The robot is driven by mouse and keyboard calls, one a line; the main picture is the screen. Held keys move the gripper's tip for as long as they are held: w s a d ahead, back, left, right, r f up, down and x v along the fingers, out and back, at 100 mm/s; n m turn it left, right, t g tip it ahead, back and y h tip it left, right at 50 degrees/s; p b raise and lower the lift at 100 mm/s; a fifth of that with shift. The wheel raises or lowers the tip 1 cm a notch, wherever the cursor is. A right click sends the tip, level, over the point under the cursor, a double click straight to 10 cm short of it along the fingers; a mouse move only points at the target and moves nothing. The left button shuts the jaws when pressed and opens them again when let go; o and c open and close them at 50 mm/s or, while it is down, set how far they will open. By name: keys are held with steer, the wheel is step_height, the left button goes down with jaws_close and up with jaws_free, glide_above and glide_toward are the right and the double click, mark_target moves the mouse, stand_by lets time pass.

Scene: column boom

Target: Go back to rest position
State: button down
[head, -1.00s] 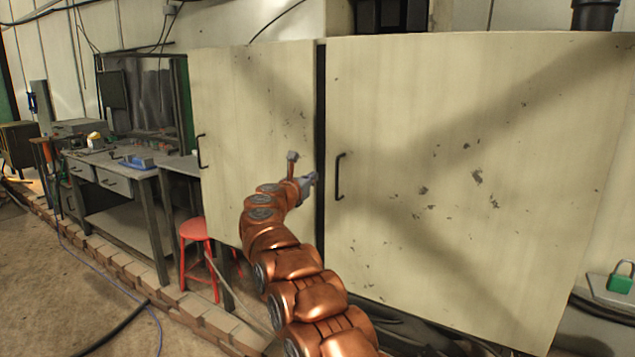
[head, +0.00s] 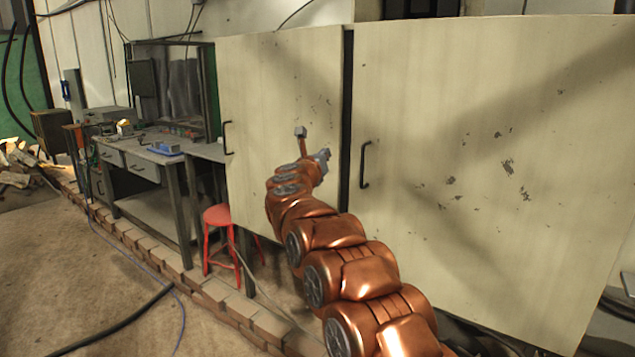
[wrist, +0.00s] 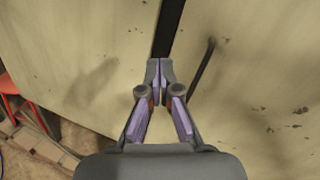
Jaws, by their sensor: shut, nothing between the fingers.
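My gripper (wrist: 158,82) is shut and empty in the wrist view, its fingertips meeting in front of the dark gap between two cabinet doors. In the head view my gripper (head: 325,156) shows small at the end of my copper arm, in front of the left door (head: 285,95). The right door (head: 480,140) is pale and scuffed. Both doors look shut. The left door has a black handle (head: 227,138) near its left edge; the right door has a black handle (head: 364,164) near the gap. I cannot tell how far the fingertips are from the doors.
A red stool (head: 218,215) stands at the lower left of the cabinet. A workbench (head: 150,158) with tools is farther left. A low brick edge (head: 160,256) runs along the floor before them. The open floor (head: 70,270) at left holds a dark hose and a blue cable.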

steer(key=s+a+r+n+y, duration=0.4)
steer(key=n+y, duration=0.4)
steer(key=n, duration=0.5)
steer(key=s+f+n+g+y, duration=0.35)
steer(key=s+f+n, duration=0.35)
steer(key=s+n, duration=0.3)
steer(key=s+d+f+n+g, duration=0.2)
steer(key=s+f+n+g, duration=0.15)
steer(key=s+f, duration=0.45)
steer(key=s+d+f+n+g, duration=0.2)
steer(key=s+f+n+g, duration=0.15)
steer(key=s, duration=0.75)
steer(key=s+d+f+n+g+h, duration=0.25)
steer(key=s+d+f, duration=0.2)
steer(key=s, duration=0.75)
steer(key=s+d+f+n+g+h, duration=0.15)
steer(key=s+d+f+g, duration=0.35)
steer(key=s, duration=0.7)
steer(key=s+d+f+n+g+h, duration=0.2)
steer(key=s+d+f+n, duration=0.15)
steer(key=s+d, duration=0.6)
step_height(320, 180, up, 14)
steer(key=s+a+p, duration=0.1)
steer(key=a+p, duration=0.1)
steer(key=p, duration=1.1)
steer(key=shift+s+a+m+t, duration=0.3)
steer(key=shift+s+a+m, duration=0.05)
steer(key=shift+s+a, duration=0.05)
steer(key=shift+y, duration=0.25)
